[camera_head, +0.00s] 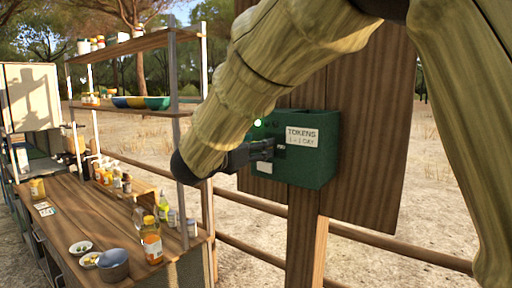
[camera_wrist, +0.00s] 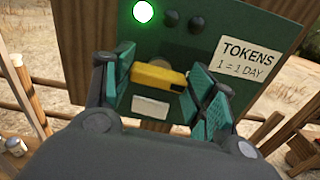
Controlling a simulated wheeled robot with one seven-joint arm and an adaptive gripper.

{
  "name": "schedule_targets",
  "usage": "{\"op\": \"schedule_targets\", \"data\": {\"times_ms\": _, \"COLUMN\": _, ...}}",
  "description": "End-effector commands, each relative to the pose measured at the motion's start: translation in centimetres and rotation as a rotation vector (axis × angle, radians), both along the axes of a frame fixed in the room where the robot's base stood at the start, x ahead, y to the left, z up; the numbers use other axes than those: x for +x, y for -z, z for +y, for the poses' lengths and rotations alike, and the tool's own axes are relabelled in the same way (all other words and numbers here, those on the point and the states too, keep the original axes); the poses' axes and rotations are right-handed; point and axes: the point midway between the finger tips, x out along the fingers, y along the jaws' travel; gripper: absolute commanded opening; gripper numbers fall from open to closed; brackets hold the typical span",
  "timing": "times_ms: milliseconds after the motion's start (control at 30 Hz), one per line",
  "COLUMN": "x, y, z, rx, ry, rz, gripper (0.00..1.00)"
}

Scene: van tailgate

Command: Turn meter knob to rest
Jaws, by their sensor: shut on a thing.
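The green meter box (camera_head: 318,165) is mounted on a wooden post and carries a sign reading "TOKENS 1 = 1 DAY". In the wrist view the meter's front (camera_wrist: 195,45) shows a yellow knob (camera_wrist: 158,77), tilted slightly down to the right. A round green light (camera_wrist: 143,12) is lit above it, beside two dark lamps. My gripper (camera_head: 268,148) reaches the box from the left; in the wrist view its teal-padded fingers (camera_wrist: 165,85) stand on either side of the knob and are shut on it. The finger contact is hard to see, and the knob is hidden in the head view.
A white label (camera_wrist: 150,107) sits below the knob. To the left, a wooden counter (camera_head: 100,215) holds bottles, jars and a grey bowl (camera_head: 113,264). A shelf rack (camera_head: 140,42) rises behind it. Wooden rails (camera_head: 400,250) run behind the post.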

Motion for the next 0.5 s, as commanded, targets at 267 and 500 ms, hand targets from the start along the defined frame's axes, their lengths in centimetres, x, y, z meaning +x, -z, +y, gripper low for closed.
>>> {"op": "schedule_targets", "data": {"times_ms": 267, "x": 0.04, "y": 0.27, "z": 0.04, "rx": -0.080, "ry": -0.001, "rz": 0.058, "gripper": 0.33}}
{"op": "schedule_targets", "data": {"times_ms": 500, "x": 0.09, "y": 0.39, "z": 0.09, "rx": -0.238, "ry": -0.001, "rz": 0.173, "gripper": 0.33}}
